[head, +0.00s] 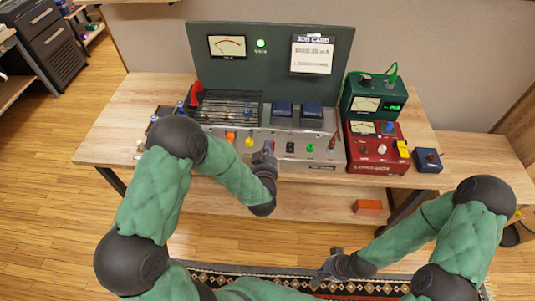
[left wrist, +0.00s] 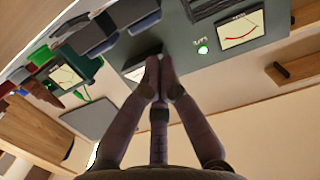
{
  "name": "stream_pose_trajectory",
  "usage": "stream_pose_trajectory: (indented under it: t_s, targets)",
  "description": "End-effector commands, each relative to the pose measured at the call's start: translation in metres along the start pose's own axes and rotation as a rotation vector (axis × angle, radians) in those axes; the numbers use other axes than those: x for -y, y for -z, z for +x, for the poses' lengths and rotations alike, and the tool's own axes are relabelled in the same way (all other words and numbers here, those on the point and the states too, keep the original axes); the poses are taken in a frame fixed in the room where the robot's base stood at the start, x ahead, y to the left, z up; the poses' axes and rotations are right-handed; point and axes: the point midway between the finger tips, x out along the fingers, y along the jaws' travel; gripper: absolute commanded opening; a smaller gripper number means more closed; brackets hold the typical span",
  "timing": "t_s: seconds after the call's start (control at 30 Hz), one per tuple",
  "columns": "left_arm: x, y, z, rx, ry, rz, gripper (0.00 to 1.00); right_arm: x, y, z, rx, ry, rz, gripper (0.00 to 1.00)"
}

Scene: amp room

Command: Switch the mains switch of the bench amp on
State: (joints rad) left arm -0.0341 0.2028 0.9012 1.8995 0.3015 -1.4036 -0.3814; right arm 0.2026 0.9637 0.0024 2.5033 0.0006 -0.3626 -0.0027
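The bench amp (head: 318,158) stands on the wooden bench, with a dark upright panel (head: 285,60) behind it. The panel bears a meter (head: 227,46), a lit green lamp (head: 261,43) and a job card. The amp's front carries a black switch (head: 290,147) and coloured knobs; I cannot tell which control is the mains switch. My left gripper (head: 268,147) is before the amp's front, left of the black switch. In the left wrist view its fingertips (left wrist: 159,72) meet with nothing between them. My right gripper (head: 322,268) is low before the bench, away from the amp; its fingers are unclear.
A red lever (head: 195,94) stands at the amp's left. A green meter box (head: 373,97) sits behind a red instrument (head: 372,158) on the right, near a small blue box (head: 428,160). An orange block (head: 368,206) lies on the lower shelf.

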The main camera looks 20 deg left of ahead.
Motion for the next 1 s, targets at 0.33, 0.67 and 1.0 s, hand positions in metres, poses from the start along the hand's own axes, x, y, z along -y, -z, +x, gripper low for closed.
stream_pose_trajectory:
  t_s: [0.33, 0.67, 1.0]
  targets:
    - [0.000, -0.018, 0.052, 0.005, 0.000, 0.001, 0.00, -0.007, 0.001, 0.019, 0.000, 0.000, 0.000, 0.00]
    - [0.000, -0.039, 0.058, 0.001, -0.001, 0.000, 0.00, -0.009, 0.001, 0.026, 0.000, 0.000, 0.000, 0.00]
    - [0.000, -0.039, 0.058, 0.000, 0.000, 0.000, 0.00, -0.009, 0.001, 0.027, 0.000, 0.000, 0.000, 0.00]
